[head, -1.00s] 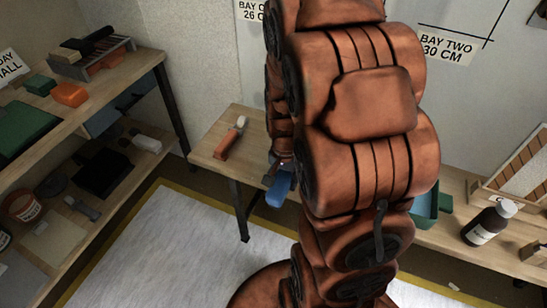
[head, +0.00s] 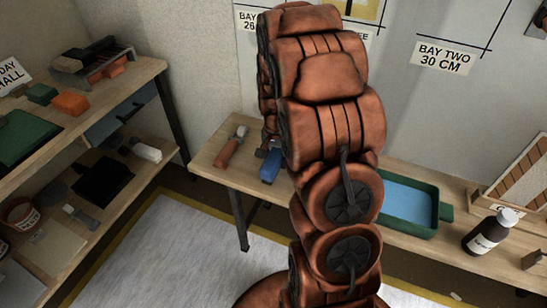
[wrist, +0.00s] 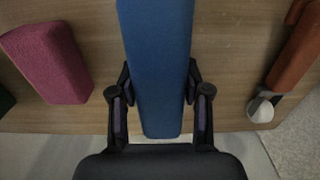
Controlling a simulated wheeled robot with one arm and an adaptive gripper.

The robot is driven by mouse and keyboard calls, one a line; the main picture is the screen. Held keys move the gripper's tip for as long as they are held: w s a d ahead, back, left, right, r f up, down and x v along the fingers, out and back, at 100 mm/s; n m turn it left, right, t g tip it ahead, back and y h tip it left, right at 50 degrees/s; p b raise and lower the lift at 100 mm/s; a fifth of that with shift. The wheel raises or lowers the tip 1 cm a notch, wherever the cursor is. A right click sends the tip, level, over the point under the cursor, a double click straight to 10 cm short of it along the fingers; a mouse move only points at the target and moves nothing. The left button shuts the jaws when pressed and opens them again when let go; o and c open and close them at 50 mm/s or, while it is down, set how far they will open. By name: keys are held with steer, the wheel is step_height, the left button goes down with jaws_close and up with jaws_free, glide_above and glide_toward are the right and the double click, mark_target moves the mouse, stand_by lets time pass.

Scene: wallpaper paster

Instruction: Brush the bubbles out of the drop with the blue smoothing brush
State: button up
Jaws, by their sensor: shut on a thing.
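The blue smoothing brush (wrist: 160,65) fills the middle of the wrist view, between the two fingers of my gripper (wrist: 160,112), which is shut on it. In the head view the brush (head: 269,165) shows over the front part of the wooden bench, right of an orange-handled tool (head: 232,146). I cannot tell whether it touches the bench. My arm hides most of the gripper there. A yellow-edged panel (head: 362,10) shows on the wall at the top, partly behind my arm and cut off. I cannot tell if it is the drop, and no bubbles are visible.
The bench (head: 215,172) runs along the wall. A green tray (head: 433,226) with a blue inside and a dark bottle (head: 490,231) stand to the right. In the wrist view a magenta block (wrist: 48,62) lies left of the brush. A loaded shelf unit (head: 150,72) stands left.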

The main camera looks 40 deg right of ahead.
mark_target(274, 151)
steer(key=shift+w+d+f, duration=0.1)
steer(key=shift+w+d, duration=0.25)
steer(key=shift+w, duration=0.35)
steer(key=shift+w+d+f, duration=0.1)
steer(key=shift+w+d, duration=0.25)
steer(key=shift+w, duration=0.35)
steer(key=shift+w+d+f, duration=0.1)
steer(key=shift+w+f, duration=0.05)
steer(key=shift+w, duration=0.05)
steer(key=shift+s+f, duration=0.15)
steer(key=shift+f, duration=1.25)
jaws_close()
steer(key=o, duration=1)
jaws_free()
steer(key=shift+f, duration=0.1)
steer(key=shift+o, duration=1.4)
